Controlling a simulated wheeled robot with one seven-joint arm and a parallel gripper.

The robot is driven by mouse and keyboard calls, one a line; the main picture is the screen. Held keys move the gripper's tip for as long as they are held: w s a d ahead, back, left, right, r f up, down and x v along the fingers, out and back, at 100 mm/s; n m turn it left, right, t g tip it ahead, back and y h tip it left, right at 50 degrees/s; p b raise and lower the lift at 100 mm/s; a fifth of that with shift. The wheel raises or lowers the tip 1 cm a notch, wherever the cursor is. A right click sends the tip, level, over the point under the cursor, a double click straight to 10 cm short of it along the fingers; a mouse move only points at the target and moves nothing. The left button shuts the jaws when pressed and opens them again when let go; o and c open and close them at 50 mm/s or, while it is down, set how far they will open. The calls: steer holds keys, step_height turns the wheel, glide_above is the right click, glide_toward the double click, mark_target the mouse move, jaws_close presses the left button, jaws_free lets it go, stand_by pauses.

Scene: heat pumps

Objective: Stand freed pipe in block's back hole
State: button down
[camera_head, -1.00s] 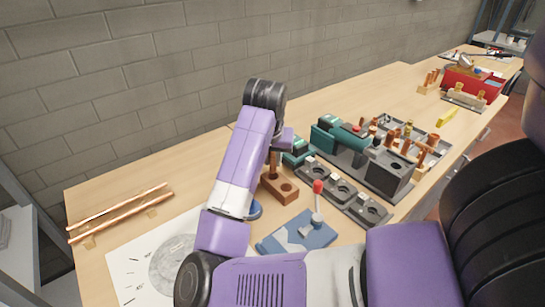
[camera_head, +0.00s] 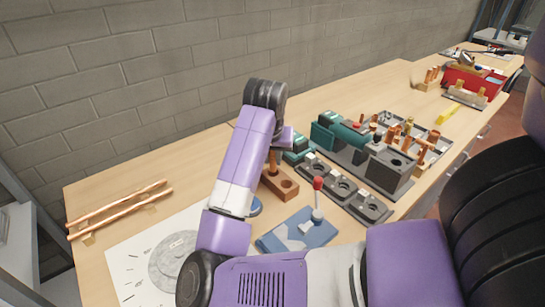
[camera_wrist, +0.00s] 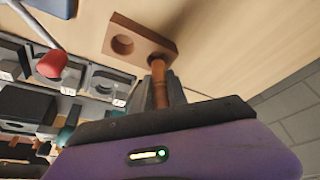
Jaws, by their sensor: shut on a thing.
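The brown block (camera_head: 280,184) lies on the bench below my gripper. Its front hole is open and empty, and it also shows in the wrist view (camera_wrist: 122,44). My gripper (camera_wrist: 162,88) is shut on the copper pipe (camera_wrist: 159,84), which also shows in the head view (camera_head: 272,162). The pipe is about upright over the block's back end. Its lower end meets the block at the back hole, hiding that hole. I cannot tell how deep it sits. In the head view my arm hides most of the gripper.
A blue fixture with a red-knobbed lever (camera_head: 299,236) and a dark tray with several sockets (camera_head: 343,185) lie near the block. A teal and grey machine (camera_head: 365,155) stands beyond. Two long copper pipes (camera_head: 120,207) rest at the left. Bench behind the block is clear.

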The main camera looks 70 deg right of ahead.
mark_target(272, 163)
steer(key=shift+f+b, duration=0.9)
steer(key=shift+f, duration=0.65)
steer(key=c, duration=1.2)
jaws_free()
steer(key=shift+c, duration=0.2)
steer(key=v, duration=0.7)
steer(key=shift+r, duration=0.4)
steer(key=shift+a, duration=0.15)
